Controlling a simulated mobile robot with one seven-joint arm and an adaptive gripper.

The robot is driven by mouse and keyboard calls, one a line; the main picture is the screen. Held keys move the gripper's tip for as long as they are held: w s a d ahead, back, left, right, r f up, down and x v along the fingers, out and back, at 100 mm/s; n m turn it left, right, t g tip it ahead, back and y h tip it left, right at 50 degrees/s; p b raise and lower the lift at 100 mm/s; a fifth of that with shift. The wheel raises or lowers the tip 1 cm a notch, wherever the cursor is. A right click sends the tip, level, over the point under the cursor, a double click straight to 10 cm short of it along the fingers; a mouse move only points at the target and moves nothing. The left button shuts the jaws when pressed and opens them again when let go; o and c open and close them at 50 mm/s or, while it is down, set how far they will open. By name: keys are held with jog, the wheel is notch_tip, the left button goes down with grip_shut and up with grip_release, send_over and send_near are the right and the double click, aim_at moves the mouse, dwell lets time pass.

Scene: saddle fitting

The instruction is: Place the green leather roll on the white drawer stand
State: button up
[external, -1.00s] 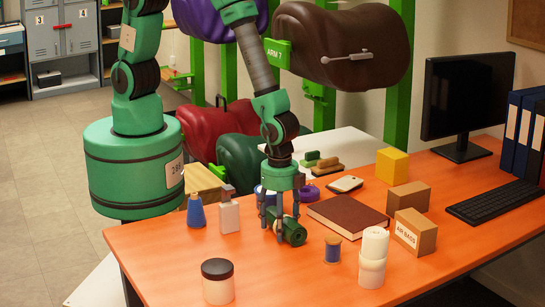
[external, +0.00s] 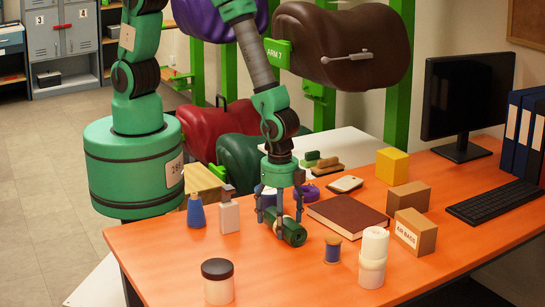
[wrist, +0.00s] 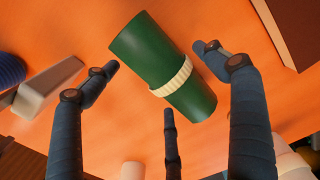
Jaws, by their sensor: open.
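The green leather roll (external: 292,232) lies on its side on the orange desk, with a cream band around its middle. In the wrist view the roll (wrist: 150,50) lies across the space between my fingertips. My gripper (external: 281,222) points down over the roll with its three fingers spread. In the wrist view my gripper (wrist: 162,75) is open, with visible gaps between fingers and roll. A white surface (external: 350,141) behind the desk may be the white drawer stand; no drawers show, and the desk hides its lower part.
A dark-lidded jar (external: 218,284) stands in front. Small brushes (external: 322,164) lie on the white surface.

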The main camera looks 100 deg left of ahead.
notch_tip(320, 180, up, 11)
jog(key=p, duration=0.2)
dwell(0.3)
jog(key=shift+r, duration=0.1)
dwell(0.4)
jog(key=s+a+r+n+t, duration=0.1)
jog(key=s+a+r+n, duration=0.15)
jog(key=a+r, duration=0.7)
jog(key=s+a+r+n+t, duration=0.2)
jog(key=s+r, duration=0.1)
jog(key=r, duration=1.3)
jog(key=s+a+r+n+t, duration=0.1)
jog(key=s+a+r, duration=0.2)
jog(key=s, duration=0.3)
jog(key=s+a+r+n, duration=0.2)
jog(key=s+a+r, duration=0.1)
jog(key=s+r, duration=0.2)
jog(key=s+a+r+n+t, duration=0.1)
jog(key=s+a+r, duration=0.2)
jog(key=s+r, duration=0.2)
jog(key=shift+s+a+t, duration=0.3)
jog(key=shift+s, duration=0.65)
jog(key=shift+o, duration=0.5)
jog(key=shift+n, duration=0.25)
